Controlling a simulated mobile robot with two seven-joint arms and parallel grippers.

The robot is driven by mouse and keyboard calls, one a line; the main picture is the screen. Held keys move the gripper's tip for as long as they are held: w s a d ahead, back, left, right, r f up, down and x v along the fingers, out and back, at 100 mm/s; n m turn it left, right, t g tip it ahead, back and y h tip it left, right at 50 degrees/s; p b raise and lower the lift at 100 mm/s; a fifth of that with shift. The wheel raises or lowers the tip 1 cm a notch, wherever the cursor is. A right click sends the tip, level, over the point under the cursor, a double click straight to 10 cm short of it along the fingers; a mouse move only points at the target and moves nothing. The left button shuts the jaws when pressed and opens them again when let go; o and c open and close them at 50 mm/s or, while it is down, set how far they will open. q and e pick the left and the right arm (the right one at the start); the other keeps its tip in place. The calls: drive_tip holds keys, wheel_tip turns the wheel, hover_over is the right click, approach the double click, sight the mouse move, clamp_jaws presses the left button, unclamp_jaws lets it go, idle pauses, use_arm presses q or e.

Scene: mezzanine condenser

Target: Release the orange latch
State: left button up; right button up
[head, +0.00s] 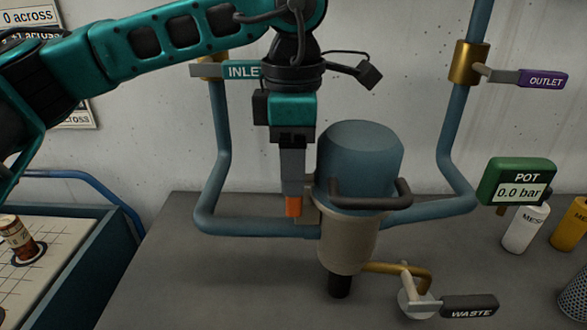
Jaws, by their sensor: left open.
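The orange latch (293,206) is a small upright tab on the left side of the pot, where the blue-grey lid (360,160) meets the beige body (347,240). My left gripper (293,190) comes down from above, with its grey fingers right at the latch. The fingers hide the latch's upper part. I cannot tell from this view whether they touch it. The lid sits on the body, with a dark curved handle (370,200) across its front. My right gripper is not in view.
Blue pipes flank the pot, with an INLET handle (243,71) at left and an OUTLET handle (542,80) at right. A WASTE valve (468,308) is low in front. A green gauge (517,181) reads 0.0 bar. Bottles stand at right; a tray (95,262) is at left.

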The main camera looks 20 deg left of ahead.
use_arm(q)
drive_tip(key=shift+f, duration=0.45)
clamp_jaws()
idle(0.4)
